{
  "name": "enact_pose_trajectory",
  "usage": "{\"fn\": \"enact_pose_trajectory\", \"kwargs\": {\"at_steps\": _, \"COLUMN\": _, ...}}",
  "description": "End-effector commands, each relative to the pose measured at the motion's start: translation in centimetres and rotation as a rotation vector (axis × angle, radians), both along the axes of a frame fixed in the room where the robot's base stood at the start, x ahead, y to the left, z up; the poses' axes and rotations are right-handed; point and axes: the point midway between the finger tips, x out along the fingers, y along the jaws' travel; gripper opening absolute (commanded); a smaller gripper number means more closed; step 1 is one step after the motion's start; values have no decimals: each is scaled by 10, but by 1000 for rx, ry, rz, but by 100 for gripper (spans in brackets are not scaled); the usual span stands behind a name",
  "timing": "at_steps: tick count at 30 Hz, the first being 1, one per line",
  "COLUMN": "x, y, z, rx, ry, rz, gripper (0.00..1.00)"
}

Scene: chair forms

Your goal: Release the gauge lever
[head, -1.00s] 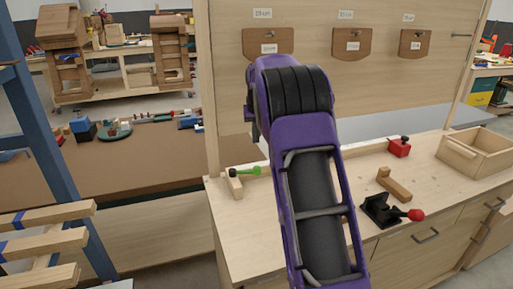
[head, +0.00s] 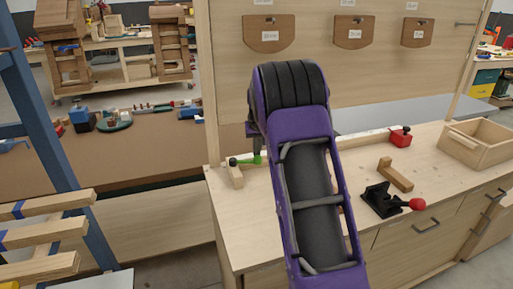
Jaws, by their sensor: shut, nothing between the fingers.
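A green lever (head: 246,160) sits on a small wooden block (head: 235,176) at the left end of the light wooden bench. The lever points right, roughly level. My purple and black arm stands in front of the bench middle and hides part of it. Only a small dark part of my gripper (head: 257,146) shows past the left of the arm, just above the lever's right end. It is shut and holds nothing; I cannot tell whether it touches the lever.
A black clamp with a red knob (head: 417,204) sits at the bench's front edge. Near it are an L-shaped wooden piece (head: 396,176), a red block (head: 400,138) and an open wooden box (head: 480,145). A blue rack (head: 52,150) stands at left.

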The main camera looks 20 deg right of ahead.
Motion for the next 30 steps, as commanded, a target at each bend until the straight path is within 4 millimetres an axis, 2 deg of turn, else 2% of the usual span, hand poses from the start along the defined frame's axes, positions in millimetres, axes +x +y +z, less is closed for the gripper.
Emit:
{"fn": "enact_pose_trajectory", "kwargs": {"at_steps": 11, "x": -1, "y": 0, "z": 0, "rx": -1, "ry": 0, "rz": -4, "gripper": 0}}
{"fn": "enact_pose_trajectory", "kwargs": {"at_steps": 30, "x": -10, "y": 3, "z": 1, "rx": 0, "ry": 0, "rz": -122, "gripper": 0}}
